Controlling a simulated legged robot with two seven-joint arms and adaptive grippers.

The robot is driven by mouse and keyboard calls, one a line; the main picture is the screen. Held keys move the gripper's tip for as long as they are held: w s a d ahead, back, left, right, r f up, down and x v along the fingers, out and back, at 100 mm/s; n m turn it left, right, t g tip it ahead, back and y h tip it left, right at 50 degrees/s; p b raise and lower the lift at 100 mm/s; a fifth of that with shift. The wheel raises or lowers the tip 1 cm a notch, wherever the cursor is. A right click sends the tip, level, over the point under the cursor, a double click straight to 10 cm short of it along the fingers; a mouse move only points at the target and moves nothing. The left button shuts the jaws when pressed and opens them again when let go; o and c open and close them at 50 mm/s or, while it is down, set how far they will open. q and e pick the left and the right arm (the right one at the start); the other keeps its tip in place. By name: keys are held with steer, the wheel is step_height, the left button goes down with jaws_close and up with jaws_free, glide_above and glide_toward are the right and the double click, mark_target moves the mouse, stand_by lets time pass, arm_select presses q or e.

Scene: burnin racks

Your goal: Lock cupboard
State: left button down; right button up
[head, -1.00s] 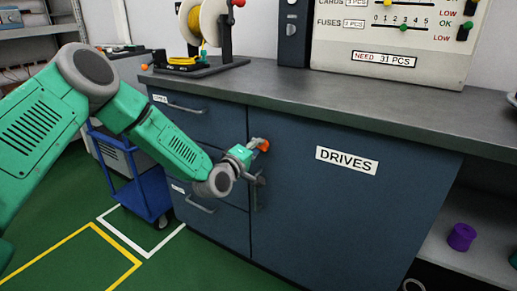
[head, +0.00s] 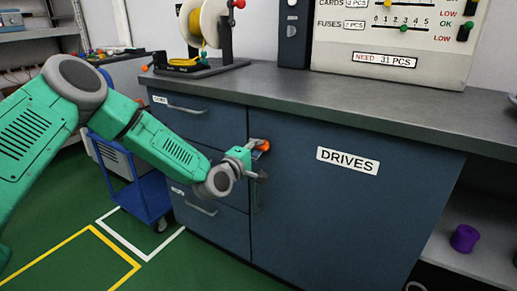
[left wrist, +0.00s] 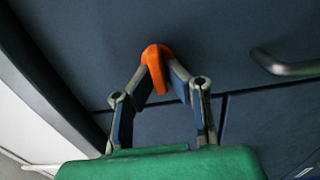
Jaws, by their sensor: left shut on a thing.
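The cupboard door (head: 330,205), dark blue with a "DRIVES" label (head: 347,161), is flush with the counter front and looks shut. An orange key-like knob (head: 264,146) sits near the door's upper left corner. My left gripper (head: 256,148) is at the knob and hides part of it. In the left wrist view the two fingers (left wrist: 161,78) are closed around the orange knob (left wrist: 156,56), its top showing between the fingertips. A door handle below the gripper is partly hidden by it. My right gripper is not in view.
Drawers with bar handles (head: 180,106) are left of the door. A blue cart (head: 145,195) stands at the far left. The grey counter (head: 300,95) overhangs the door, carrying a spool stand (head: 205,40) and a gauge panel (head: 390,50). A purple spool (head: 464,238) lies on the right-hand shelf.

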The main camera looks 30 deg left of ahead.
arm_select(q)
steer(key=c, duration=1.7)
jaws_free()
steer(key=shift+w+a, duration=0.1)
steer(key=shift+a, duration=0.15)
steer(key=shift+c, duration=0.2)
steer(key=shift+o, duration=0.7)
steer(key=shift+f, duration=0.15)
steer(key=s+a, duration=0.1)
steer(key=s, duration=1)
steer(key=shift+s, duration=0.4)
steer(key=shift+f, duration=0.15)
